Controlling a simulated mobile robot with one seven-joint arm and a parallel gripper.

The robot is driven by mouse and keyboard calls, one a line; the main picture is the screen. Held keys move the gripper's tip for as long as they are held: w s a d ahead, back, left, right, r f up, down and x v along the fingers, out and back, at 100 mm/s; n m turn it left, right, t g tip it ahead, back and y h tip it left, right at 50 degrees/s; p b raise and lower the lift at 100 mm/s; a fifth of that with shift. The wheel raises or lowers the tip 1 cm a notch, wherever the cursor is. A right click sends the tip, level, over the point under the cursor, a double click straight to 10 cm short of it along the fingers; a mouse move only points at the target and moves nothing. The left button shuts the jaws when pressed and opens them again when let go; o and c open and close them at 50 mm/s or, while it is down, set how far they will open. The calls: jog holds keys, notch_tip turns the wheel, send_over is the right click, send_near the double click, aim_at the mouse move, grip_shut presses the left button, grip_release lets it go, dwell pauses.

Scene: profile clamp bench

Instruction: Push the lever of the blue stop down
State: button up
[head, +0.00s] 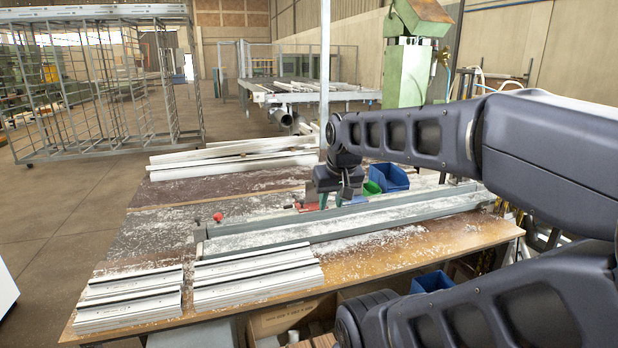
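My gripper (338,197) points down over the back rail of the long grey metal profile channel (400,214) on the workbench. Small blue-green parts show at its fingertips. They are too small to tell whether they belong to the blue stop or to the fingers, so I cannot make out the stop or its lever clearly. A red clamp part (305,206) sits on the rail just left of the gripper. The gripper's opening and any contact are too small to tell.
White profiles (255,277) lie stacked at the front left, more (235,156) at the back. White shavings cover the bench (460,228).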

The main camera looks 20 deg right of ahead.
jog(key=shift+w+d+r+m, duration=0.1)
jog(key=shift+w+r+m, duration=0.15)
jog(key=shift+w, duration=0.35)
jog(key=shift+w+d+r+m, duration=0.15)
jog(key=shift+w+r, duration=0.15)
jog(key=shift+w, duration=0.3)
grip_shut()
jog(key=w+d+r+m, duration=0.1)
jog(key=w+d+m, duration=0.3)
jog(key=w, duration=0.8)
jog(key=w+d+r+m, duration=0.2)
jog(key=w+d+m, duration=0.15)
jog(key=w, duration=0.85)
jog(key=w+d+f+m, duration=0.2)
jog(key=w+d+f, duration=0.2)
jog(key=w+d, duration=0.2)
jog(key=w+d+f+m, duration=0.3)
jog(key=w+d+f, duration=0.2)
jog(key=w, duration=0.4)
jog(key=w+d+f+m+g, duration=0.1)
jog(key=w+d+f+m, duration=0.2)
jog(key=w+d+f, duration=0.2)
jog(key=w+d, duration=0.3)
jog(key=shift+w+y, duration=0.15)
jog(key=shift+y, duration=0.25)
